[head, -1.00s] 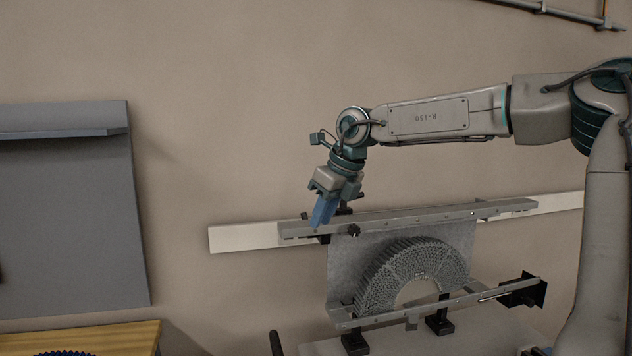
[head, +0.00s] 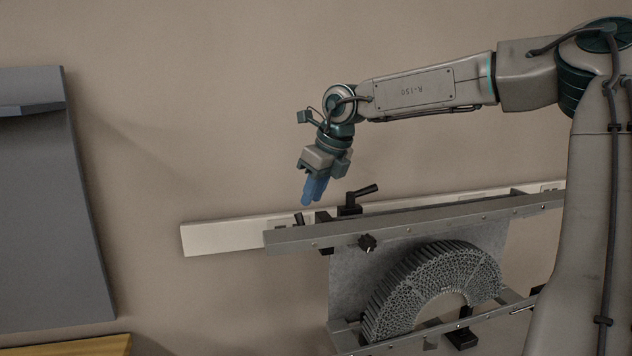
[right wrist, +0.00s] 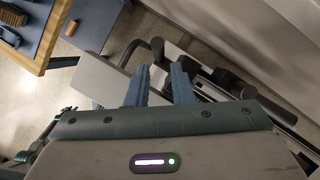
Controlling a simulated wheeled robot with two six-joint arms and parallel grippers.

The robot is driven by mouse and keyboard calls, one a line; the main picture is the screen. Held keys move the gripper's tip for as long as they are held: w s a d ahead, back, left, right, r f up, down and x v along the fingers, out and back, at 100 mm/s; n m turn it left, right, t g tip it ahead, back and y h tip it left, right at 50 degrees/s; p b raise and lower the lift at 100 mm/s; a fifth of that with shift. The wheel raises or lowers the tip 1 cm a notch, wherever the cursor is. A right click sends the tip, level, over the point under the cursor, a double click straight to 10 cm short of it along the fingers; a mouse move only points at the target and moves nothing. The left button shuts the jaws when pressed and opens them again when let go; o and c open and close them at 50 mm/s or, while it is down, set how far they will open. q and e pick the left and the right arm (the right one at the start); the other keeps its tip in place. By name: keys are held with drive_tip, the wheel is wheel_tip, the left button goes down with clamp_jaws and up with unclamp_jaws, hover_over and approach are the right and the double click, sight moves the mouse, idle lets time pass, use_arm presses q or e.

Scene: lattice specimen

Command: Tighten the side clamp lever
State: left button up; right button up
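My right gripper (head: 309,203) has blue fingers that point down, just above the left part of a long grey rail (head: 420,221). A black lever (head: 361,194) sticks up on the rail to the right of the fingers, and a smaller black lever (head: 299,219) stands below them. I cannot tell which is the side clamp lever. In the right wrist view the blue fingers (right wrist: 159,85) are apart, with a black bent handle (right wrist: 157,48) showing past the gap. Nothing is visibly gripped. The left gripper is not in view.
A grey half-ring lattice specimen (head: 432,287) sits between the upper rail and a lower rail (head: 490,315). A grey panel (head: 45,200) and a wooden table edge (head: 70,346) are at the left.

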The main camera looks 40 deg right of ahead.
sight(301, 224)
drive_tip(key=p+x, duration=0.3)
drive_tip(key=x, duration=0.5)
drive_tip(key=shift+w+a+f, duration=0.1)
drive_tip(key=shift+w+f, duration=0.05)
drive_tip(key=shift+f, duration=0.1)
drive_tip(key=shift+a+f, duration=0.1)
drive_tip(key=shift+f, duration=0.05)
